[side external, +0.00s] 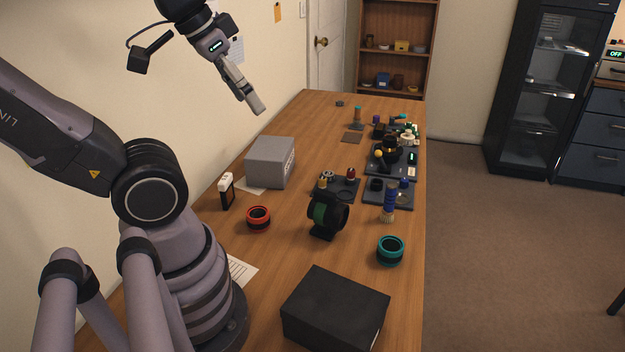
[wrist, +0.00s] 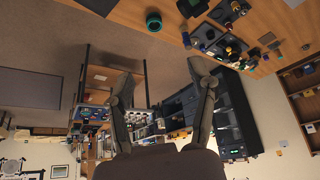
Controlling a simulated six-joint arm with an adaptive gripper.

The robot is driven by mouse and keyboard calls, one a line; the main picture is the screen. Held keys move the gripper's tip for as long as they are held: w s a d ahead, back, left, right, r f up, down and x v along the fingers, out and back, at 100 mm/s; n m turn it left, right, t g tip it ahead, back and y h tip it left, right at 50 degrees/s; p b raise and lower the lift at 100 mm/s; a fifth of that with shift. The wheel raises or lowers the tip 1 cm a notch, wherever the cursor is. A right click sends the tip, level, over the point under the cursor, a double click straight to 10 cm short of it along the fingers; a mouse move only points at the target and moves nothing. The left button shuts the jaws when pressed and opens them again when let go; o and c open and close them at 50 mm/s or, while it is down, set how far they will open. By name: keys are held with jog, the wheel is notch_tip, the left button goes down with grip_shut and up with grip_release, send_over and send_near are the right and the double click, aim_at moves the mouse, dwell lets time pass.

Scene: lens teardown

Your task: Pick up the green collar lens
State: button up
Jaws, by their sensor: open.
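The green collar lens (side external: 319,212) is a short, wide black barrel with a green band. In the side view it rests sideways on a small black foot on the wooden table, near the middle. My gripper (side external: 255,108) is high above the table, up and to the left of the lens in that view, and well apart from it. In the wrist view the fingers of my gripper (wrist: 160,72) are spread with nothing between them. A dark shape at that view's top edge may be the lens, but I cannot tell.
A teal ring (side external: 390,251), a blue-handled brush (side external: 389,204) and a red ring (side external: 258,219) stand around the lens. A black box (side external: 335,308) is in front, a grey box (side external: 270,162) behind left. Dark trays (side external: 388,193) with small parts lie behind.

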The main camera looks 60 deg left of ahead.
aim_at(335, 200)
jog(key=s+a+r+n+g+h, duration=0.1)
jog(key=s+a+r+n+g, duration=0.2)
jog(key=n, duration=0.8)
jog(key=s+a+r+n+g, duration=0.1)
jog(key=s+a+n+g, duration=0.4)
jog(key=n, duration=0.7)
jog(key=s+r+n+g+h, duration=0.1)
jog(key=s+r+n+g, duration=0.3)
jog(key=n, duration=0.7)
jog(key=w+f+m+t+h, duration=0.2)
jog(key=w+f+t+h, duration=0.1)
jog(key=w+f+h, duration=1.2)
jog(key=w+a+f+m+t+y, duration=0.1)
jog(key=w+a+f+m+t, duration=0.35)
jog(key=w+f+t, duration=0.35)
jog(key=w+a+f+m+t+y, duration=0.1)
jog(key=w+a+f+m+t, duration=0.2)
jog(key=w+a+f+t, duration=0.5)
jog(key=s+d+f+g, duration=0.2)
jog(key=d+f+g, duration=0.15)
jog(key=f, duration=0.55)
jog(key=shift+t, duration=0.45)
jog(key=x, duration=0.7)
jog(key=shift+s+d, duration=0.1)
jog(key=shift+s, duration=0.05)
grip_shut()
